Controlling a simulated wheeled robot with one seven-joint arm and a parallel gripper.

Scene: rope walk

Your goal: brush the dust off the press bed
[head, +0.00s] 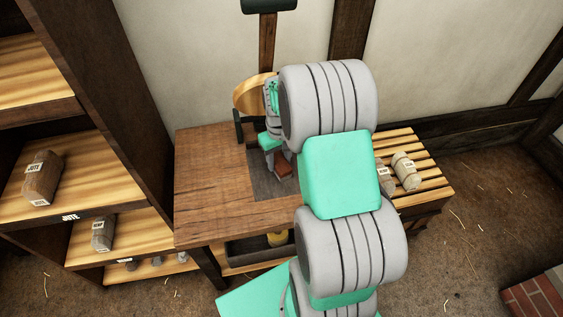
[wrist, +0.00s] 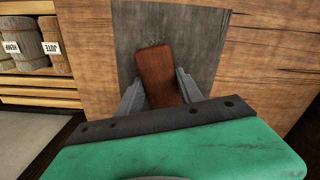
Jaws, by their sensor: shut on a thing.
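The press bed (head: 262,187) is a dark grey plate set in the wooden bench, partly hidden behind my arm. It also shows in the wrist view (wrist: 200,42), reaching beyond the fingers. My gripper (wrist: 158,82) is shut on a reddish-brown brush (wrist: 154,62), one finger on each side. The brush also shows in the head view (head: 283,171), over the press bed. Its underside is hidden, so I cannot tell whether it touches the plate. A few faint dark specks lie on the plate just beyond the brush.
The wooden bench (head: 210,185) has a bare top left of the plate. A curved wooden piece (head: 250,95) and an upright post (head: 267,42) stand behind it. A slatted rack (head: 430,180) holds labelled rolls at right. Shelves (head: 125,245) with labelled rolls stand at left.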

